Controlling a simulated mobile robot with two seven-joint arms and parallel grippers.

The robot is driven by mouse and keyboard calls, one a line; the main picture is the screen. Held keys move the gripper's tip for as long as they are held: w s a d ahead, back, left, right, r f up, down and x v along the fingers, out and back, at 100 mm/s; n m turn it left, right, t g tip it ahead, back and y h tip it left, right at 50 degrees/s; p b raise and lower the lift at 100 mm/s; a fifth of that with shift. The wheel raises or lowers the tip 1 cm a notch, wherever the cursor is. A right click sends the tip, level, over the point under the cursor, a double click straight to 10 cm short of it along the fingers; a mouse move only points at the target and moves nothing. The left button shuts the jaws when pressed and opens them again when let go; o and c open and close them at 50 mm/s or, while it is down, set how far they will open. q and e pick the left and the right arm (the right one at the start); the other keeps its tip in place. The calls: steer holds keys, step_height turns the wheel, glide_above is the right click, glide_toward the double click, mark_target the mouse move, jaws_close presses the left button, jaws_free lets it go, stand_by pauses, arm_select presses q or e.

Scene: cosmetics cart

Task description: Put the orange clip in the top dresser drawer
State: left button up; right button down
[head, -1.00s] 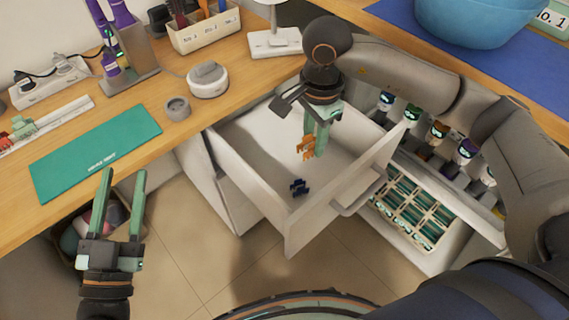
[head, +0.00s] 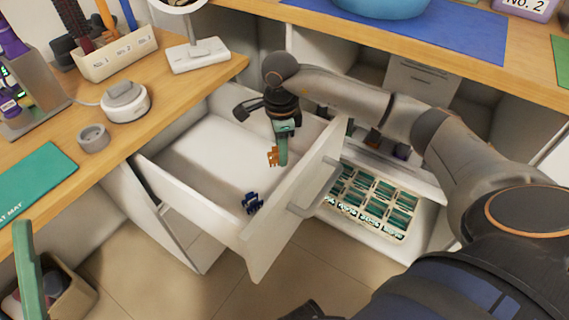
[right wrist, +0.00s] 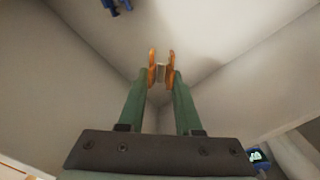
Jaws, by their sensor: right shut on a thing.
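The orange clip (head: 272,156) is between the fingertips of my right gripper (head: 280,160), which is shut on it. In the right wrist view the clip (right wrist: 152,72) shows as two orange parts with a pale middle between the green fingers. The gripper points down into the open top dresser drawer (head: 200,160), with the clip inside its walls. I cannot tell whether the clip touches the drawer floor. One green finger of my left gripper (head: 28,272) shows at the lower left edge, apart from anything; the other finger is out of frame.
A dark blue clip (head: 252,203) lies on the drawer floor near the front panel. A lower drawer (head: 385,236) with several green-labelled items stands open to the right. The wooden desk (head: 190,90) borders the drawer, with a lamp base (head: 198,57) near its corner.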

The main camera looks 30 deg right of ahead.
mark_target(286, 170)
steer(key=d+f, duration=0.1)
steer(key=w+d+f, duration=0.1)
steer(key=f, duration=0.1)
steer(key=shift+w+d+b, duration=0.1)
steer(key=shift+w+b, duration=0.1)
steer(key=shift+b, duration=0.2)
steer(key=f, duration=0.2)
steer(key=f+b, duration=0.1)
steer(key=shift+w+d+f+b, duration=0.1)
steer(key=shift+d+f+b, duration=0.1)
steer(key=shift+f+b, duration=0.15)
arm_select(q)
step_height(286, 170, down, 3)
steer(key=shift+w+d+n, duration=0.1)
steer(key=shift+d+n, duration=0.05)
steer(key=shift+n, duration=0.15)
arm_select(e)
steer(key=c, duration=1.1)
jaws_free()
steer(key=shift+f, duration=0.15)
steer(key=o, duration=0.5)
